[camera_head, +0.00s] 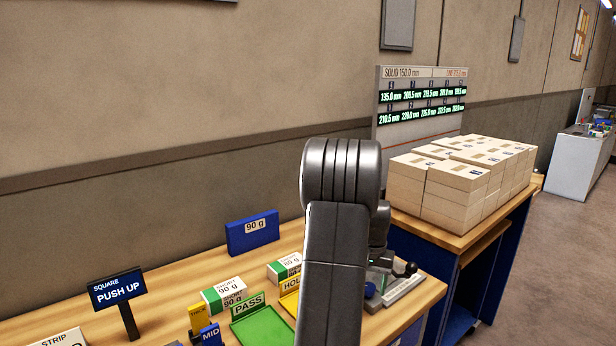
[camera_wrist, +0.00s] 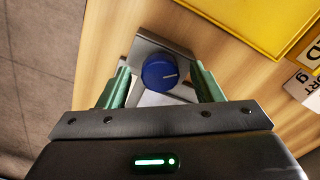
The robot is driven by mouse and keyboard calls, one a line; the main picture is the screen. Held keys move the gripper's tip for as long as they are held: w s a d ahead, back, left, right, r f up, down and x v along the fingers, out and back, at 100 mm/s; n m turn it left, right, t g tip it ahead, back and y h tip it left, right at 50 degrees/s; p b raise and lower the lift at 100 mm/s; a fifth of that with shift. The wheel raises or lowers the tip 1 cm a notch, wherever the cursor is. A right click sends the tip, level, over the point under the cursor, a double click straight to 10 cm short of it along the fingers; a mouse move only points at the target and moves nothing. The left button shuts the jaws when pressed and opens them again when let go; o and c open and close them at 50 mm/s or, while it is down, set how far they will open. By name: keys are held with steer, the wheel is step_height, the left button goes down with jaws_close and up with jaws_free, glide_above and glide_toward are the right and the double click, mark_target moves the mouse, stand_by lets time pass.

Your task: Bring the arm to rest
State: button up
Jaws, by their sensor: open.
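My arm rises through the middle of the head view and hides part of the bench. My gripper (camera_wrist: 160,88) shows in the wrist view with its two green fingers apart. Between and beyond the fingers is a blue round knob (camera_wrist: 160,72) on a grey metal device (camera_wrist: 150,46). I cannot tell how far below the fingers the knob is; nothing is seen gripped. In the head view, the device (camera_head: 403,290) stands on the wooden bench just right of my arm, partly hidden by it.
The bench holds a green PASS tray (camera_head: 262,328), a yellow HOLD tray (camera_head: 290,300), white-and-green ream packs (camera_head: 224,295), a blue 90 g block (camera_head: 252,232) and a PUSH UP sign (camera_head: 117,290). Stacked reams (camera_head: 460,180) stand on a table at right, before a display board (camera_head: 420,100). Floor is open at far right.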

step_height(320, 180, up, 14)
step_height(320, 180, down, 14)
steer(key=shift+r, duration=0.15)
steer(key=shift+f, duration=0.2)
steer(key=m, duration=0.2)
steer(key=shift+m, duration=0.4)
steer(key=m, duration=0.4)
steer(key=shift+m, duration=0.3)
steer(key=shift+w+r+m, duration=0.1)
steer(key=shift+r+m, duration=0.2)
steer(key=shift+r, duration=0.05)
step_height(320, 180, up, 12)
steer(key=shift+r+b, duration=0.2)
steer(key=shift+b, duration=0.2)
